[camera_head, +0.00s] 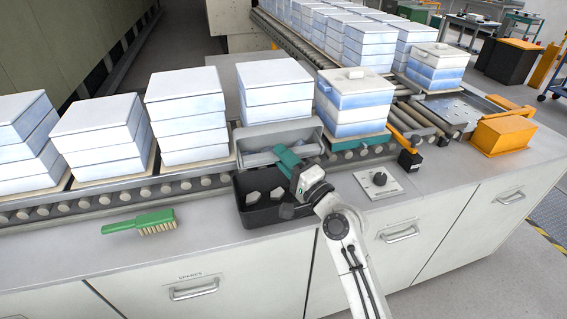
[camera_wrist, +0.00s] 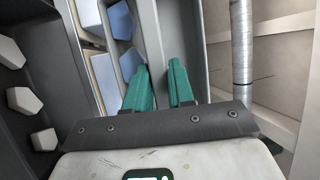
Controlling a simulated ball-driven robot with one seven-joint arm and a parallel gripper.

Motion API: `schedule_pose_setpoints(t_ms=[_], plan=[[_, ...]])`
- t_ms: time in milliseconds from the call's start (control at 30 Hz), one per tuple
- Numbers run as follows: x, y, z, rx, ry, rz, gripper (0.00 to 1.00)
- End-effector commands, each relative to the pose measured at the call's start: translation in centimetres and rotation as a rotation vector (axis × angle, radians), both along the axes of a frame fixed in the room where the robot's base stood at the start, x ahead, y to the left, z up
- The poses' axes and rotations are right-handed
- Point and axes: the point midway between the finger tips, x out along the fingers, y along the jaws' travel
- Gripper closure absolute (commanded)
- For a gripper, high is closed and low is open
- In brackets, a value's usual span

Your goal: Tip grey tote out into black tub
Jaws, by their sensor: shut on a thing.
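The grey tote (camera_head: 268,129) is at the counter's back edge, directly behind the black tub (camera_head: 262,217). It looks tilted, with its open side facing the tub. My gripper (camera_head: 286,158) has teal fingers shut on the tote's right part. In the wrist view, the tote's grey wall (camera_wrist: 155,45) runs between the fingers of my gripper (camera_wrist: 162,72). The black tub stands on the counter and holds several pale hexagonal pieces (camera_wrist: 25,100), also visible in the head view (camera_head: 278,193). The tote's inside is partly hidden by my gripper.
Stacked white-blue boxes (camera_head: 187,115) line the roller conveyor (camera_head: 95,200) behind. A green brush (camera_head: 140,224) lies left of the tub. An orange block (camera_head: 503,135) sits further right. The front counter is mostly clear.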

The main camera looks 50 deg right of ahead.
Motion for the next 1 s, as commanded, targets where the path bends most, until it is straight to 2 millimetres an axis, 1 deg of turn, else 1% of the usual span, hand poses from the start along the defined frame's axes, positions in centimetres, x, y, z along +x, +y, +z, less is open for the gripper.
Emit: schedule_pose_setpoints(t_ms=[1000], plan=[[-0.49, 0.27, -0.73, -0.074, -0.109, -0.001, 1.00]])
